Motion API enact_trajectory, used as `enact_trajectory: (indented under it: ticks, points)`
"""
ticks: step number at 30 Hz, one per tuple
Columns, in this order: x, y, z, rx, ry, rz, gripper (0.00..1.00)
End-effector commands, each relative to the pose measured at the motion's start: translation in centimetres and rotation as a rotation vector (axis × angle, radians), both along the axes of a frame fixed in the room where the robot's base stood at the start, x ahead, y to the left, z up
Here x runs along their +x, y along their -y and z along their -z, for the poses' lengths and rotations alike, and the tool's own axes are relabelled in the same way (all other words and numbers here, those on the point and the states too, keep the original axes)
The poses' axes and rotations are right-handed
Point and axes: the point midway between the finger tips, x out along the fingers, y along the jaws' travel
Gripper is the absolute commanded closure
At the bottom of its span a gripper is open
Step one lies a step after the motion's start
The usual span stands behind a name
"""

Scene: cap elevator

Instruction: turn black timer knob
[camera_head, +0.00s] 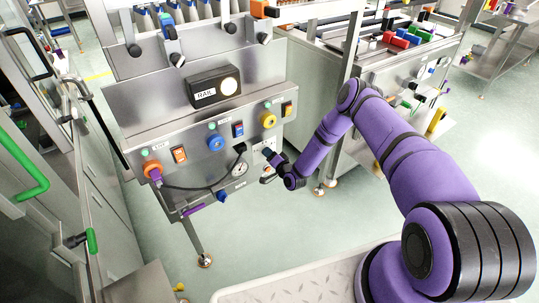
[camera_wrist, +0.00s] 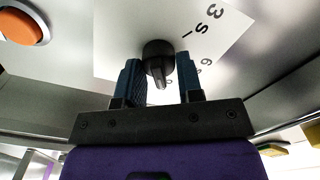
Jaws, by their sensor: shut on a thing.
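The black timer knob (camera_wrist: 157,52) shows in the wrist view, on a white dial plate (camera_wrist: 118,42) with printed numbers. Its narrow pointer juts out between the two blue fingers of my gripper (camera_wrist: 159,66). The gripper is shut on the knob, with one finger on each side. In the head view, my gripper (camera_head: 270,156) is at the lower right of the steel control panel (camera_head: 185,137), and the knob itself is hidden there or too small to tell.
A round gauge (camera_head: 240,168), a yellow knob (camera_head: 268,120), a blue knob (camera_head: 215,142) and an orange switch (camera_head: 180,155) sit on the same panel. In the wrist view, an orange button (camera_wrist: 22,24) is at the upper left. A second steel machine stands to the right.

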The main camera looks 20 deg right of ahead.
Motion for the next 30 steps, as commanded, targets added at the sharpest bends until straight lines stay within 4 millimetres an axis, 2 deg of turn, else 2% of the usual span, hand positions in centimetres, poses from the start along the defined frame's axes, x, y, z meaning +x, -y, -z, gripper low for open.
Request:
enact_trajectory:
  ticks: [20, 21, 23, 30]
  points:
    - [-0.12, 0.00, 0.19, 0.052, -0.021, -0.001, 0.90]
    - [-0.12, 0.00, 0.19, 0.052, -0.021, -0.001, 0.57]
    - [-0.10, 0.01, 0.17, 0.052, -0.020, -0.001, 0.44]
    - [-0.06, 0.02, 0.09, 0.052, -0.018, 0.000, 0.44]
